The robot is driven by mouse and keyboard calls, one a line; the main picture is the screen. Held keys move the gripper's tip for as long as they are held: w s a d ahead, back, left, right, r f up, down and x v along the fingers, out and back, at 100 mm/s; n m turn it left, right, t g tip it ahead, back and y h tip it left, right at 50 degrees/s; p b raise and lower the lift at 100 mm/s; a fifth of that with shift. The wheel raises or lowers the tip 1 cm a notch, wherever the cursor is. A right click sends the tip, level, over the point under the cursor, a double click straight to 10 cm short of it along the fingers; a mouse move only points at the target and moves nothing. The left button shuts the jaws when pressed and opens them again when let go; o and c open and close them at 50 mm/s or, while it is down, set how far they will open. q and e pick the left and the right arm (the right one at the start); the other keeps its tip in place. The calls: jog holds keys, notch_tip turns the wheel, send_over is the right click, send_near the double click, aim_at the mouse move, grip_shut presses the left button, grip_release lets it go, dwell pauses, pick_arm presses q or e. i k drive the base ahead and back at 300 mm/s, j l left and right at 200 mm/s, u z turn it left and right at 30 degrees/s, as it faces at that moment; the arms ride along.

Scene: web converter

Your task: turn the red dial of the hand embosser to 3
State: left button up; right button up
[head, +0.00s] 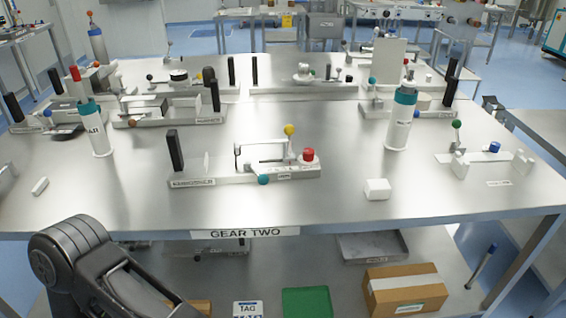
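A hand embosser stands near the front middle of the steel table, on a pale base plate (240,178) with a small label at its left that is hard to read. Its red dial (308,155) sits at the right end of the base. The dial's marks are too small to read, so its setting cannot be told. A yellow-knobbed lever (289,131) stands just behind and left of the dial, and a teal ball knob (263,179) is at the front. A dark arm link of mine shows at the lower left. Neither gripper is in view.
A black upright handle (175,150) rises at the base's left end. A white block (377,189) lies to the right, a teal-topped bottle (401,120) behind it. Another bottle (95,128) stands at left. More devices fill the back. The front edge is labelled GEAR TWO (245,233).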

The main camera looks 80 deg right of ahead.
aim_at(308, 153)
jog(key=z, duration=2.9)
jog(key=j+z, duration=0.15)
jog(key=z, duration=0.3)
jog(key=j+z, duration=0.1)
jog(key=z, duration=0.3)
jog(key=i+j+z, duration=0.1)
jog(key=z, duration=0.8)
